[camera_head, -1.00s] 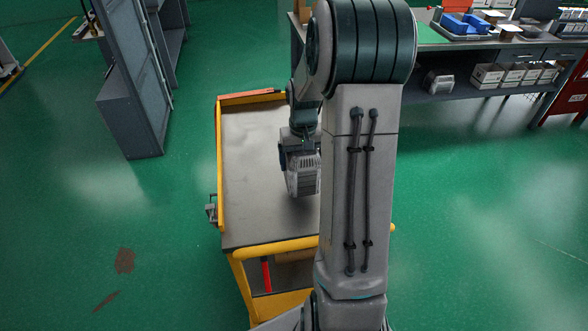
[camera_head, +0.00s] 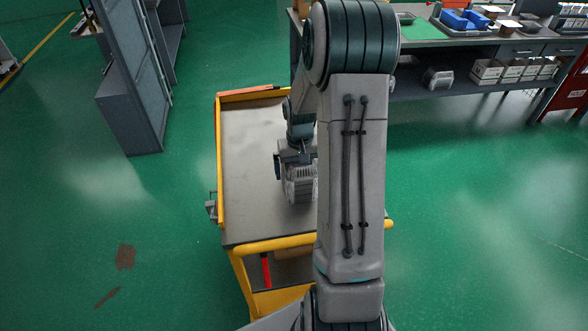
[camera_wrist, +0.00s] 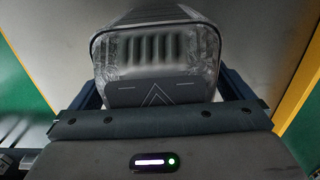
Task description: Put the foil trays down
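The foil trays (camera_head: 302,188) show in the head view as a pale, ribbed, silvery block over the cart top, partly hidden by my arm. In the wrist view the foil trays (camera_wrist: 155,52) fill the space between the two dark fingers of my gripper (camera_wrist: 160,88), one finger at each side. The gripper looks shut on them. How many trays are stacked cannot be told. The grey top of the yellow cart (camera_head: 245,190) lies below them. Whether the trays touch it or hang just above it cannot be told.
The cart top left of the trays is bare, with a raised yellow edge (camera_head: 219,165) and a yellow handle bar (camera_head: 275,243) at the near end. A grey cabinet (camera_head: 132,85) stands left. A workbench (camera_head: 480,45) with bins and boxes stands at the back right.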

